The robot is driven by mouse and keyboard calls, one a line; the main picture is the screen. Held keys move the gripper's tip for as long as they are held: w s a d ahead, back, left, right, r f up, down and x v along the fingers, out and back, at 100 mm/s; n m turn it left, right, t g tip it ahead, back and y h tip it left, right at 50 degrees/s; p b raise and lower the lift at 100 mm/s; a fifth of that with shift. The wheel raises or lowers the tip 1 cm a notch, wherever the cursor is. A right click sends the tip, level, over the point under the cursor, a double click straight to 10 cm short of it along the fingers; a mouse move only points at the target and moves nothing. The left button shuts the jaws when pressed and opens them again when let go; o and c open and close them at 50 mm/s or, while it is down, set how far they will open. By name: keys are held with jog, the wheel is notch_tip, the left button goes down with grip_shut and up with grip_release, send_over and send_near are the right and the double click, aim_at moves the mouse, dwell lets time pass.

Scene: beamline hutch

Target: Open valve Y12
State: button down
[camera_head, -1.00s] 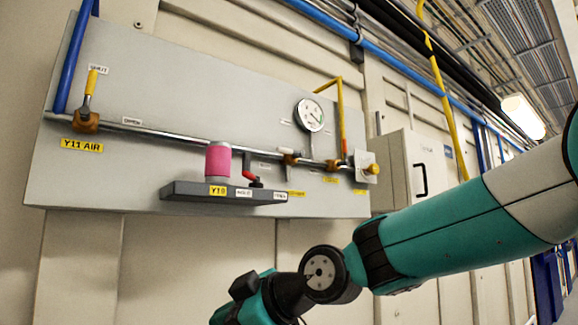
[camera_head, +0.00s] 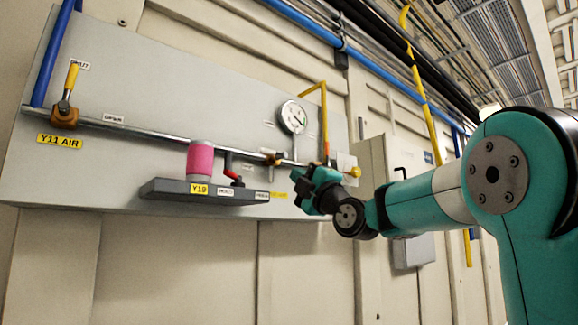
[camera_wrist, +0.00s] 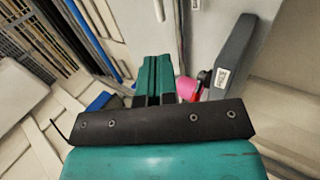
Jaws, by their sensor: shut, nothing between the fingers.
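No label that I can read says Y12. On the grey panel (camera_head: 110,60), a pipe carries a brass valve with a yellow upright handle (camera_head: 71,78) over the label Y11 AIR (camera_head: 60,141). Farther right are a small brass valve (camera_head: 273,158) and a red-handled valve (camera_head: 232,172) behind the shelf. A yellow knob (camera_head: 355,172) is at the pipe's right end. My gripper (camera_head: 302,180) is in front of the panel's lower right and hides part of the pipe and labels there. Its teal fingers (camera_wrist: 153,68) are together and empty in the wrist view.
The shelf also shows in the wrist view (camera_wrist: 240,60). A round gauge (camera_head: 293,117) and a yellow pipe (camera_head: 325,105) are above my gripper. A grey cabinet (camera_head: 372,155) stands right.

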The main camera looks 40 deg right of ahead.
aim_at(269, 152)
jog(key=p+x, duration=0.8)
jog(key=x, duration=0.3)
jog(key=shift+a+r+p, duration=0.1)
jog(key=shift+r+p, duration=0.15)
jog(key=shift+p, duration=0.15)
jog(key=shift+w+r+p, duration=0.2)
jog(key=shift+w+p, duration=0.35)
jog(key=shift+w, duration=0.2)
jog(key=shift+s+m, duration=0.1)
jog(key=shift+m, duration=0.2)
